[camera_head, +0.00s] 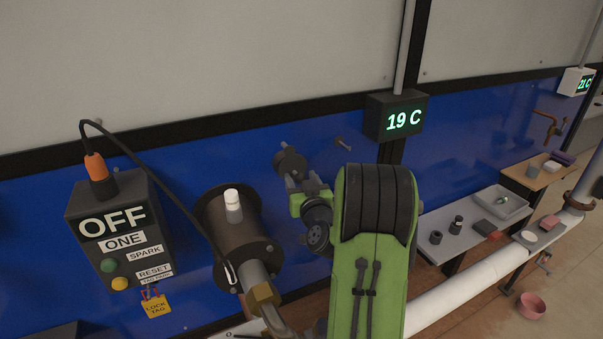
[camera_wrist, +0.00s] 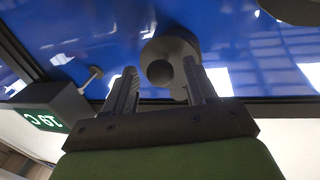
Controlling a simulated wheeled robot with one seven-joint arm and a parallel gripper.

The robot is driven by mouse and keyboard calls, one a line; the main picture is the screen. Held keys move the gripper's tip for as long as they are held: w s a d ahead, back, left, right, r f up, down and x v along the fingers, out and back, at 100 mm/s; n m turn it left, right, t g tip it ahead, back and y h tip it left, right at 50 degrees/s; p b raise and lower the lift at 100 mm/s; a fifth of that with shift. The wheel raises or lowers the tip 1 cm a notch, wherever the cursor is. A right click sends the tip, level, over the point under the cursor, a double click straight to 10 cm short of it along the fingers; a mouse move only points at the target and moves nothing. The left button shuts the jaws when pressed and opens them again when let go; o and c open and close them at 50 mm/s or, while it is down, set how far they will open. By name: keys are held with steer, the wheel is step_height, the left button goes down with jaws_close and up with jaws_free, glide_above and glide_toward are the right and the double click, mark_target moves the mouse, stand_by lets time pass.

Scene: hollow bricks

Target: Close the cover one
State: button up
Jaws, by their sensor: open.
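A dark round cover (camera_head: 289,160) with a knob sits on the blue wall, just beyond my fingertips; I take it to be cover one, though it bears no readable label. In the wrist view the grey cover (camera_wrist: 172,47) shows its round knob (camera_wrist: 159,72) facing me, between the two fingers in the picture and nearer the right one. My gripper (camera_head: 303,182) is open and reaches toward the wall. It also shows in the wrist view (camera_wrist: 160,68), with nothing held. I cannot tell whether a finger touches the cover.
A short peg (camera_head: 343,143) sticks out right of the cover. A burner cylinder (camera_head: 232,215) with a pipe stands at left, near the OFF/ONE control box (camera_head: 118,235). A 19 C display (camera_head: 397,117) is at upper right. A bench (camera_head: 450,242) holds small items.

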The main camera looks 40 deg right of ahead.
steer(key=shift+f, duration=0.1)
jaws_close()
steer(key=shift+w+a+m, duration=0.2)
steer(key=shift+a+m, duration=0.4)
steer(key=shift+m, duration=0.4)
jaws_free()
